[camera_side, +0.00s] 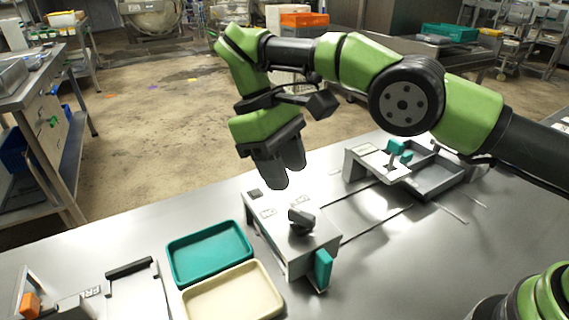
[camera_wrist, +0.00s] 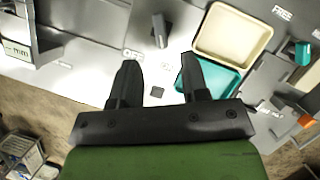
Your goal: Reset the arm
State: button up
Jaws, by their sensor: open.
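My gripper (camera_side: 282,176) is raised above the steel table (camera_side: 366,264), pointing down, with its fingers over the back edge of a grey box. In the wrist view my gripper (camera_wrist: 158,76) is open, with a clear gap between its two dark fingers and nothing between them. The grey box (camera_side: 290,228) has a dark knob (camera_side: 301,220) on top and a teal block (camera_side: 322,268) at its front right side. The knob also shows beyond the fingertips in the wrist view (camera_wrist: 160,30).
A teal tray (camera_side: 209,254) and a cream tray (camera_side: 233,293) lie left of the box. A grey fixture (camera_side: 405,168) with a lever and teal parts stands at the back right. A black-handled fixture (camera_side: 130,270) is at the left. The front right tabletop is largely clear.

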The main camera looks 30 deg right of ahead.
jog(key=shift+r, duration=0.1)
jog(key=s+d+r+m+t+y, duration=0.1)
jog(key=s+d+r+t, duration=0.1)
jog(key=d+r, duration=0.4)
jog(key=s+d+r+m+t+y, duration=0.1)
jog(key=s+d+r+m+t, duration=0.15)
jog(key=r, duration=0.65)
jog(key=s+d+m+t+y, duration=0.1)
jog(key=s+d+m+t, duration=0.2)
jog(key=s, duration=0.5)
jog(key=s+d+f+m+t+y, duration=0.1)
jog(key=s+d+m+t, duration=0.2)
jog(key=s, duration=0.5)
jog(key=shift+d, duration=0.4)
